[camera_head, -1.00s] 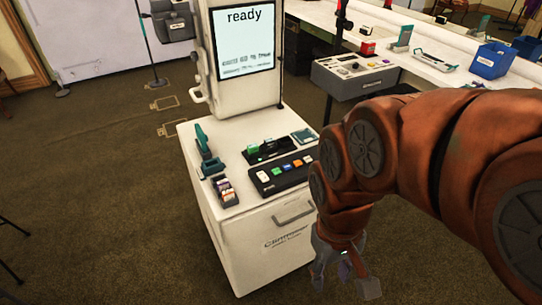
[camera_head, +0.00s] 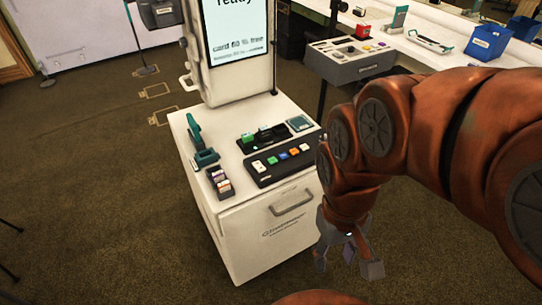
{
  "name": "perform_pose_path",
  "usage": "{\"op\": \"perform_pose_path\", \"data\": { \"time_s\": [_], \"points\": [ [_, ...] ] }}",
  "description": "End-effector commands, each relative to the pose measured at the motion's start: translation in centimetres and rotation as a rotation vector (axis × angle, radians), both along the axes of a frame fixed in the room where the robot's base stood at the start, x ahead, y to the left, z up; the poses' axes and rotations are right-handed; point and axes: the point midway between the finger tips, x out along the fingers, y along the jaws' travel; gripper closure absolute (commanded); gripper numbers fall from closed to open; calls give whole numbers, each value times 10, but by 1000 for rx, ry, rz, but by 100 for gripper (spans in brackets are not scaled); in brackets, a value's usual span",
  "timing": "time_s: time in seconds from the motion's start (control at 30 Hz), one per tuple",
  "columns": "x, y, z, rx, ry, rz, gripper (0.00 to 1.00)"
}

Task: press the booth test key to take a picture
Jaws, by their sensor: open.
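The white booth cabinet (camera_head: 262,218) stands in the middle of the view. On its top lies a black key panel (camera_head: 264,178) with several coloured keys: a white key (camera_head: 258,166), a green key (camera_head: 272,160), a blue key (camera_head: 284,155), an orange key (camera_head: 295,151) and another pale one. Their labels are too small to read, so I cannot tell which is the test key. The booth screen (camera_head: 236,30) reads "ready" and a line like "card 60 % free". My gripper (camera_head: 346,266) is open and empty, hanging to the right of the cabinet, below its top and apart from the panel.
On the cabinet top stand a teal hand tool (camera_head: 200,145), a small box of cards (camera_head: 219,182) and a black tray with green pieces (camera_head: 264,138). A long white table (camera_head: 415,55) with a blue bin (camera_head: 487,42) and a grey console (camera_head: 350,66) stands behind. Carpet left of the cabinet is mostly free.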

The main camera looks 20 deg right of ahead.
Motion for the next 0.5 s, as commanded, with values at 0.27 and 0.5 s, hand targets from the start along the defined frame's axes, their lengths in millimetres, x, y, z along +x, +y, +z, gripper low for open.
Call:
{"op": "perform_pose_path", "data": {
  "time_s": [0.27,0.5],
  "points": [
    [0,0,0,0,0,0,86],
    [0,0,0,0,0,0,100]
  ]
}}
